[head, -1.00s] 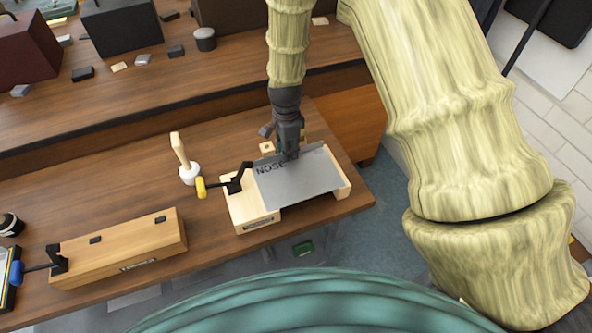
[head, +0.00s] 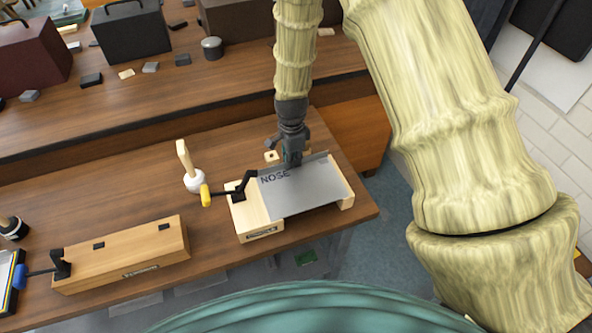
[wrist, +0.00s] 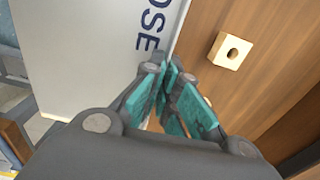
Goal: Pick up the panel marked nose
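The grey sheet panel marked NOSE (head: 310,188) lies across a pale wooden fixture (head: 255,222), over its left block and right support. In the wrist view the panel (wrist: 95,50) fills the upper left, with part of its lettering visible. My gripper (head: 292,163) is at the panel's back edge, pointing down. In the wrist view my gripper's teal finger pads (wrist: 171,72) are close together, with the panel's edge running in between them. They look shut on that edge; the contact itself is partly hidden. The panel appears to rest on the fixture.
A black clamp with a yellow handle (head: 206,196) is at the fixture's left. A long wooden block (head: 125,255) with a blue-handled clamp lies left. A small holed wooden block (wrist: 230,51) is beside my gripper.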

